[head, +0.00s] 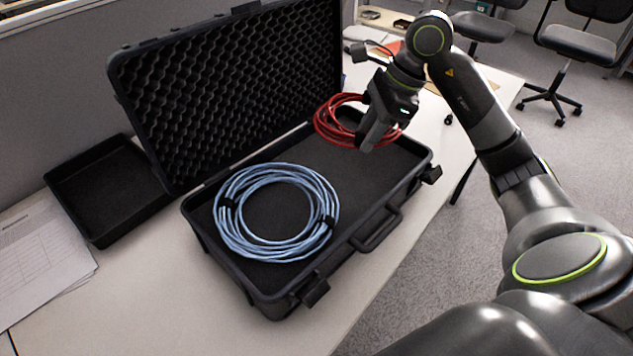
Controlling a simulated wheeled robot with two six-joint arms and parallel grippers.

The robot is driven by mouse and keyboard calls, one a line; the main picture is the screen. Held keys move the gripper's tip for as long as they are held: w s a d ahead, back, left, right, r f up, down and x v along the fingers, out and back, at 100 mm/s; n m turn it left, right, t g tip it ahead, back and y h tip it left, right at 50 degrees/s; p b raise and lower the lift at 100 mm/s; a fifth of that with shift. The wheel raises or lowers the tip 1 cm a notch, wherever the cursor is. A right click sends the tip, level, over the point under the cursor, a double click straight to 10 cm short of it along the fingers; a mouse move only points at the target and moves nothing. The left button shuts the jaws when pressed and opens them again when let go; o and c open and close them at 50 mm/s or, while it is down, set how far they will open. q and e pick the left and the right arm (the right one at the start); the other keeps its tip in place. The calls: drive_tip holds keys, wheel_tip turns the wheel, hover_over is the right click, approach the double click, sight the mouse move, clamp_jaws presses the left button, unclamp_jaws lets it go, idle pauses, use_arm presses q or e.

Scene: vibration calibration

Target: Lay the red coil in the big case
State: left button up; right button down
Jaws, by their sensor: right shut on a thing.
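The big case (285,289) stands open on the table, its foam-lined lid (230,90) raised at the back. A blue coil (228,232) lies flat in the left part of the case. The red coil (327,124) is at the right part of the case, near the back wall. My right gripper (367,147) is over the red coil and shut on it, and hides part of it. I cannot tell whether the red coil touches the case floor. My left gripper is not in view.
A small black tray (105,191) stands left of the case, beside printed sheets (40,250). The table (150,300) is bare in front of the tray. More items lie on the table behind my right arm. Office chairs (580,42) stand on the carpet at the back right.

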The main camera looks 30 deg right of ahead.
sight(356, 180)
wheel_tip(356, 180, down, 9)
drive_tip(key=shift+d+f, duration=0.1)
idle(0.5)
drive_tip(key=c, duration=1.5)
unclamp_jaws()
drive_tip(key=shift+f, duration=0.1)
drive_tip(key=o, duration=0.4)
